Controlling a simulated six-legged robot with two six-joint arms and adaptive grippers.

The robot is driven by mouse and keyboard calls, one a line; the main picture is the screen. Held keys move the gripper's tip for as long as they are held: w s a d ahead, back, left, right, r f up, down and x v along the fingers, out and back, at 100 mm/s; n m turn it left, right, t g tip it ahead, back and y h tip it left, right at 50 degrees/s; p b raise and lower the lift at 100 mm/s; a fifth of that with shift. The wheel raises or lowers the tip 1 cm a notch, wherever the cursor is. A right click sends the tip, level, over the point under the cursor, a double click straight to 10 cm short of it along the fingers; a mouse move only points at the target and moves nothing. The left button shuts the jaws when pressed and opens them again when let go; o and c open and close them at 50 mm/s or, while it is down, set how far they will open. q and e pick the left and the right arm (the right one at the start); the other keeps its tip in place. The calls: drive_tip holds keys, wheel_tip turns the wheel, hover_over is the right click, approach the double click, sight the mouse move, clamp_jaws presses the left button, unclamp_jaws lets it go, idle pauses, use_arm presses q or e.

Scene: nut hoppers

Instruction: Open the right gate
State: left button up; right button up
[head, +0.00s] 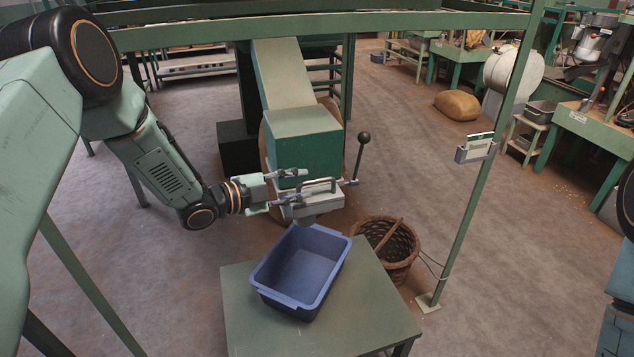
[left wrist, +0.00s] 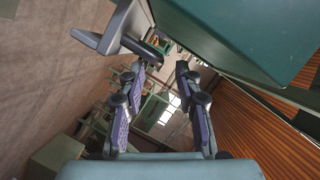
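A green hopper box (head: 303,135) with a sloping chute stands in the middle of the head view. Under it is a grey gate (head: 312,205) with a grey bar handle (head: 320,186). A lever with a black ball knob (head: 363,138) rises at its right end. My left gripper (head: 292,188) is at the gate's left side, its fingers apart. In the left wrist view the open fingers (left wrist: 160,70) have nothing between them. A grey handle-like part (left wrist: 112,40) is beyond the left fingertip, and the green box (left wrist: 250,30) is at upper right. My right gripper is out of view.
A blue bin (head: 301,262), seemingly empty, stands on a green table (head: 365,305) below the gate. A wicker basket (head: 388,248) is on the floor to its right. A green post (head: 465,230) with a card holder (head: 476,150) stands farther right.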

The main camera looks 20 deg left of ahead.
sight(310, 183)
use_arm(q)
drive_tip(key=x, duration=0.5)
drive_tip(key=shift+f, duration=0.1)
drive_tip(key=shift+w+d, duration=0.25)
drive_tip(key=shift+w, duration=0.05)
drive_tip(key=shift+s+a, duration=0.1)
drive_tip(key=shift+a, duration=0.05)
drive_tip(key=c, duration=0.5)
clamp_jaws()
